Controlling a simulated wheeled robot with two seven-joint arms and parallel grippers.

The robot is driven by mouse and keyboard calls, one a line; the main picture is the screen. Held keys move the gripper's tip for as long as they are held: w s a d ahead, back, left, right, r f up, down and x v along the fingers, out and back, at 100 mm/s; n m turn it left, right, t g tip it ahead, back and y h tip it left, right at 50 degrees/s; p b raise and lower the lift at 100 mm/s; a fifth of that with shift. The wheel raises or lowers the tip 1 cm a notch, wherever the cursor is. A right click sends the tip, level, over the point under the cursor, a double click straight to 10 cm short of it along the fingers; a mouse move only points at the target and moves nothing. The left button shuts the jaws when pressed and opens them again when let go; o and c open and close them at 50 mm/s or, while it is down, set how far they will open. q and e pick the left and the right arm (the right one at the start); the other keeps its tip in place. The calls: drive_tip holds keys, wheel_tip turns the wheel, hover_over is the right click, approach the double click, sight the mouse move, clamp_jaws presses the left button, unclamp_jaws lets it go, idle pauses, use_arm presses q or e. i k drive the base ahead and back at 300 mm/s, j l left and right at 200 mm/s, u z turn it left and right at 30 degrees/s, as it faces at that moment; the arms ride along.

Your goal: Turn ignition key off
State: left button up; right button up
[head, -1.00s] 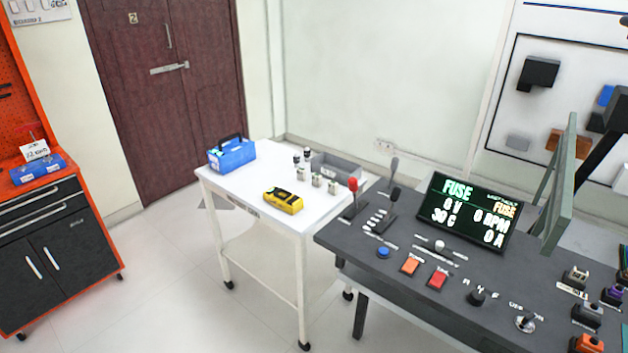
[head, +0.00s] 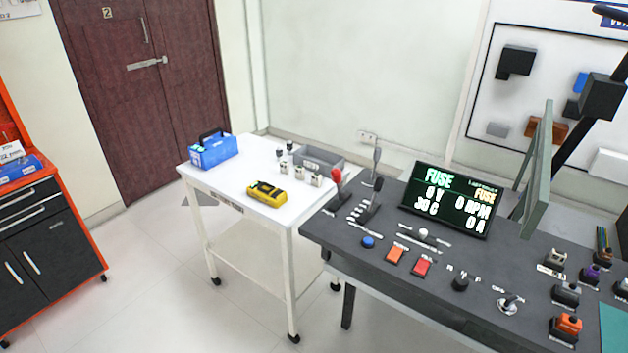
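The control console (head: 350,262) is a dark grey bench at the right. On its front part is a silver switch with a round base (head: 508,304), which looks like the ignition key; its small label is too blurred to read and its turned position cannot be told. A black knob (head: 460,283) sits to its left. The display screen (head: 450,200) stands behind them, lit with "FUSE" and several readings. Neither of my grippers is in view.
A red button (head: 422,267), an orange button (head: 395,255), a blue knob (head: 368,242) and a red-topped lever (head: 337,187) are on the console. Several connectors stand at its right end. A white cart (head: 230,190) stands left of it, with open floor in front.

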sight(512, 300)
drive_tip(key=z, duration=1.45)
